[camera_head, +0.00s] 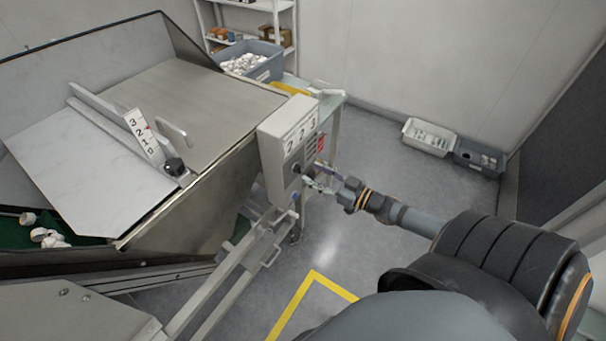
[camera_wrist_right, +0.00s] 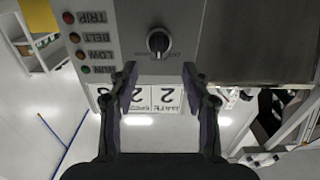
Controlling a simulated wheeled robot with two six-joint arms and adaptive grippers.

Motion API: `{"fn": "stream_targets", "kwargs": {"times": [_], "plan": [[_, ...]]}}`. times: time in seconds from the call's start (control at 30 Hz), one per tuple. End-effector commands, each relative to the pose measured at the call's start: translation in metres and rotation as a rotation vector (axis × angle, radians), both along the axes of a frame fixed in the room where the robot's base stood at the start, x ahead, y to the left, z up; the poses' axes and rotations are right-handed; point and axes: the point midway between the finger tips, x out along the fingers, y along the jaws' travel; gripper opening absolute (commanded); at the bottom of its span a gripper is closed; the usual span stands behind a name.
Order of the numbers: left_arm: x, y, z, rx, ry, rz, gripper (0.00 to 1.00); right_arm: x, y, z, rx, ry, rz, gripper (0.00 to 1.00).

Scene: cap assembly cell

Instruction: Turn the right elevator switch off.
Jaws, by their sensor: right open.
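The elevator switch is a black rotary knob (camera_wrist_right: 158,41) on a grey control box (camera_wrist_right: 205,15), which stands beside the hopper in the head view (camera_head: 272,160). The knob also shows small on the box's front in the head view (camera_head: 296,168). In the wrist view its light pointer line runs roughly up and down the picture; its small labels are too blurred to read. My right gripper (camera_wrist_right: 160,70) is open and empty, its two fingers spread to either side below the knob in that picture, apart from it. In the head view the right gripper (camera_head: 314,180) is close in front of the box. My left gripper is not in view.
A metal hopper (camera_head: 190,95) with a level scale (camera_head: 145,135) stands left. Grey rails (camera_head: 240,255) lie below the box. Floor to the right is mostly clear.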

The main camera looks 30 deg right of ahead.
Motion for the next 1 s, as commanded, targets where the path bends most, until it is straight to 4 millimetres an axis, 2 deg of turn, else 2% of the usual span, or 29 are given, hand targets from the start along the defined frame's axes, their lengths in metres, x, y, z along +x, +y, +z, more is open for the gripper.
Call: {"fn": "stream_targets", "kwargs": {"times": [0.03,0.2,0.33,0.57,0.67,0.93,1.0], "plan": [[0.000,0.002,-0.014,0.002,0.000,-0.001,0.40,0.010,0.004,-0.006,0.000,-0.005,0.000,0.48],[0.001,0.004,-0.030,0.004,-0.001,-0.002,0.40,0.033,0.013,-0.005,0.000,-0.001,0.000,0.48],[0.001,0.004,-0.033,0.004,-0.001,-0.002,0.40,0.040,0.016,-0.002,-0.001,0.000,-0.002,0.48],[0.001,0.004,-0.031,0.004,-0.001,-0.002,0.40,0.041,0.016,-0.001,-0.001,0.002,-0.002,0.48],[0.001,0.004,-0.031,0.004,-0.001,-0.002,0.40,0.041,0.016,-0.001,-0.001,0.002,-0.002,0.38],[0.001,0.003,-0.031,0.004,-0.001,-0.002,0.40,0.041,0.016,-0.001,-0.001,0.002,-0.002,0.01],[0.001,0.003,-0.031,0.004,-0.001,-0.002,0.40,0.040,0.016,-0.001,-0.001,0.002,-0.002,0.00]]}}
